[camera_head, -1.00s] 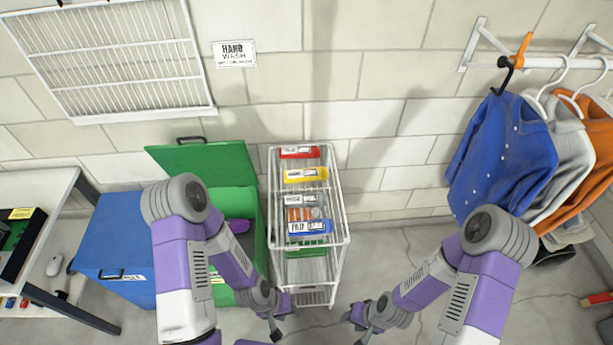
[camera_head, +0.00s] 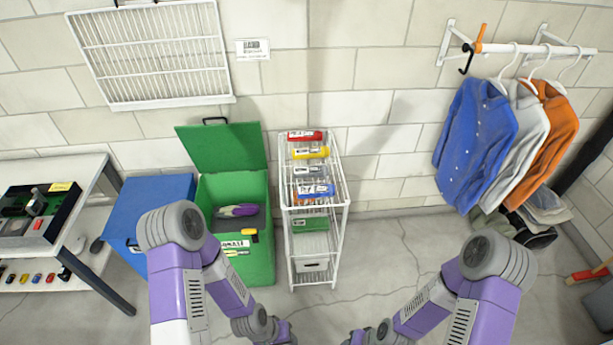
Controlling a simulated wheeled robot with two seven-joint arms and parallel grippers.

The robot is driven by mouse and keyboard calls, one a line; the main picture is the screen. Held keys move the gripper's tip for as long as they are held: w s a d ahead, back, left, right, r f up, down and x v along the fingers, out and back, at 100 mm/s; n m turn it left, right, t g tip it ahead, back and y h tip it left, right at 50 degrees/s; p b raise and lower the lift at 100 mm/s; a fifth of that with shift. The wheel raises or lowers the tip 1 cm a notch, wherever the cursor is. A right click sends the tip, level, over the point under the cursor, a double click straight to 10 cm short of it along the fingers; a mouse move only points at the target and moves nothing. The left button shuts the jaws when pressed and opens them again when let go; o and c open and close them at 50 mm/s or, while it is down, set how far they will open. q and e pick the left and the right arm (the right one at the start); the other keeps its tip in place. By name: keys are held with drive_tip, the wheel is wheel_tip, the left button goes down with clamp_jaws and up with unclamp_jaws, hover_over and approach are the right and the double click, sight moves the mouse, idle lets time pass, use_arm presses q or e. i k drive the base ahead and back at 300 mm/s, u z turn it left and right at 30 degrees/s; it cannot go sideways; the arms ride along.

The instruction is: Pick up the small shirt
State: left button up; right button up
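Three shirts hang on white hangers from a wall rail (camera_head: 545,48) at the upper right. They are a blue buttoned shirt (camera_head: 473,145), a light grey shirt (camera_head: 522,135) partly behind it, and an orange shirt (camera_head: 551,135) at the right. No size label is readable, so I cannot tell which is the small one.
A white wire rack (camera_head: 341,200) with colored containers stands mid-wall. Left of it are an open green bin (camera_head: 262,262), a blue bin (camera_head: 160,205) and a table (camera_head: 98,180). Shoes (camera_head: 530,236) and folded cloth (camera_head: 548,208) lie below the shirts. Floor (camera_head: 390,250) between rack and shirts is clear.

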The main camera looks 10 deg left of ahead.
sight(312, 152)
drive_tip(key=z, duration=0.7)
drive_tip(key=k, duration=0.15)
drive_tip(key=u, duration=1.9)
drive_tip(key=i, duration=0.7)
drive_tip(key=u, duration=0.05)
